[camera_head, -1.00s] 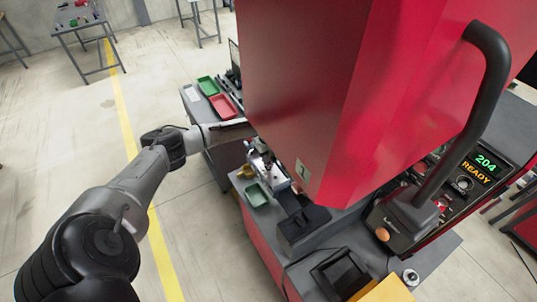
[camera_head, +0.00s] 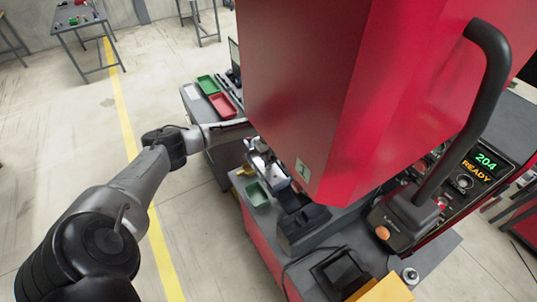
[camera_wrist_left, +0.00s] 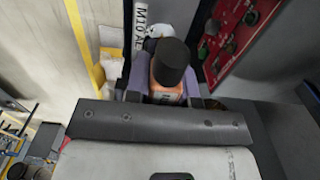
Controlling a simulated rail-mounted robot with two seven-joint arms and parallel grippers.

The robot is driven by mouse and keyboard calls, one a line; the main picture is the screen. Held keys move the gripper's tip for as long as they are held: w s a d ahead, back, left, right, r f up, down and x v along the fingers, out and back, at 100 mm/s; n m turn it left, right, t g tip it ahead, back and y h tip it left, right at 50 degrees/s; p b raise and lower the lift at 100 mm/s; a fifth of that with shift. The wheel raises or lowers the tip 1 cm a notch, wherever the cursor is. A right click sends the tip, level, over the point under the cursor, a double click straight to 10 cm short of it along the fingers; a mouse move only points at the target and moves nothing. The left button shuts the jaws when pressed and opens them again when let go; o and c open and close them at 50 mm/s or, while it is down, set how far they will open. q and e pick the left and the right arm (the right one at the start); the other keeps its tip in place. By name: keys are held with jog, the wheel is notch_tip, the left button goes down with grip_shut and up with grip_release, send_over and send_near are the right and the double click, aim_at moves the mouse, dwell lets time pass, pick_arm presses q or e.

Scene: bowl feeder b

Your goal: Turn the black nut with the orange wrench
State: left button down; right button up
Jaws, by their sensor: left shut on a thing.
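My left gripper (camera_wrist_left: 160,88) shows in the left wrist view, with its two purplish fingers closed on an orange piece (camera_wrist_left: 167,98), which I take to be the orange wrench. A thick black cylinder (camera_wrist_left: 172,62) rises from the orange piece toward the camera; I cannot tell whether it is part of the wrench. In the head view my left arm reaches in from the left and its end passes partly behind the red housing. I cannot make out the black nut or the wrench's contact with it. My right gripper is not in view.
A large red housing (camera_head: 310,90) hangs over the bench and hides much of the work area. A green tray (camera_head: 257,194) sits at the bench's near edge. A panel (camera_head: 484,163) reads "204 READY".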

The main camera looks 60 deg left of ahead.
pick_arm(q)
jog(key=shift+f, duration=0.3)
jog(key=shift+f+b, duration=0.3)
jog(key=shift+f, duration=0.05)
dwell(0.4)
jog(key=shift+m, duration=1.1)
jog(key=shift+m, duration=1.2)
jog(key=shift+b, duration=0.3)
jog(key=shift+m, duration=1.1)
